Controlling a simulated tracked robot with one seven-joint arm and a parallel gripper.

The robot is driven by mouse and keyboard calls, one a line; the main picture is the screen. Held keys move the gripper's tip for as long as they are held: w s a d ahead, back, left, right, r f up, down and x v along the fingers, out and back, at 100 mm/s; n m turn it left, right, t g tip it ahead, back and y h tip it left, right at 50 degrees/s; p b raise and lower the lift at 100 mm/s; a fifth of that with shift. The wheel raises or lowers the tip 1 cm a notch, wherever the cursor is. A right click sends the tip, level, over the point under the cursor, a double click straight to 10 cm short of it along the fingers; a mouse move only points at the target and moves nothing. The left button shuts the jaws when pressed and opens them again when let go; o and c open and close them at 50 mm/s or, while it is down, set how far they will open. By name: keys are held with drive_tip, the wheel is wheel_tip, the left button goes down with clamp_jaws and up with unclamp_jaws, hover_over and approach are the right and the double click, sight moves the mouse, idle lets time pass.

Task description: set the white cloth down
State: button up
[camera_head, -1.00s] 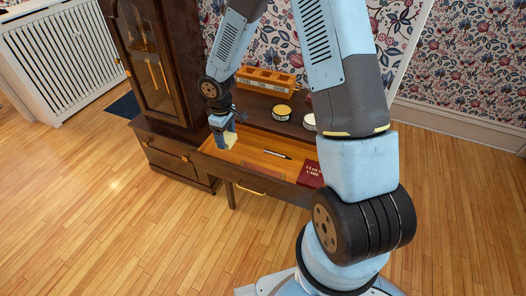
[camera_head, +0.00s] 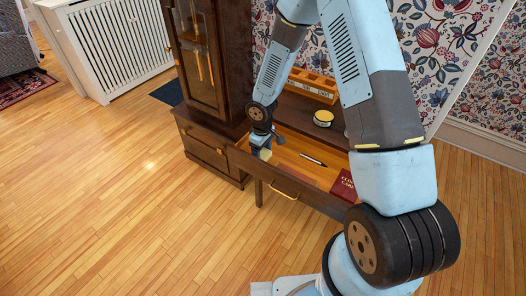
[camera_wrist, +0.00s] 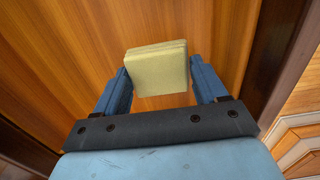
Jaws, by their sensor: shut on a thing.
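The cloth (camera_wrist: 157,66) is a small folded square, pale cream-yellow in this light. My gripper (camera_wrist: 160,78) is shut on it, with one blue finger at each side in the wrist view. In the head view my gripper (camera_head: 263,148) is at the left end of the open desk drawer (camera_head: 290,172), and the cloth (camera_head: 265,155) shows small below it. Bare wooden boards lie under the cloth in the wrist view. I cannot tell whether the cloth touches the drawer floor.
A dark pen (camera_head: 313,160) and a red book (camera_head: 343,186) lie in the drawer to the right. A round yellow-topped tin (camera_head: 323,118) and a compartmented wooden box (camera_head: 314,87) stand on the desk.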

drive_tip(key=o, duration=0.9)
drive_tip(key=shift+o, duration=0.2)
wheel_tip(320, 180, up, 12)
wheel_tip(320, 180, up, 11)
drive_tip(key=m+t+h, duration=0.1)
drive_tip(key=m, duration=0.1)
hover_over(263, 153)
drive_tip(key=s+d, duration=0.1)
drive_tip(key=d, duration=0.5)
drive_tip(key=s+d+r+m+t, duration=0.1)
drive_tip(key=s+d+r, duration=0.2)
drive_tip(key=r, duration=0.2)
drive_tip(key=s+d+r+m+t, duration=0.1)
drive_tip(key=s+d+r+m, duration=0.15)
drive_tip(key=r, duration=0.35)
drive_tip(key=s+d+r+m+t, duration=0.1)
drive_tip(key=s+d+r+m, duration=0.1)
drive_tip(key=s+r, duration=0.4)
drive_tip(key=s+d+r+m+t+y, duration=0.1)
drive_tip(key=s+d+r+m, duration=0.2)
drive_tip(key=s, duration=0.9)
drive_tip(key=shift+s+d+r+t, duration=0.35)
drive_tip(key=shift+d+r, duration=0.65)
drive_tip(key=shift+r, duration=0.95)
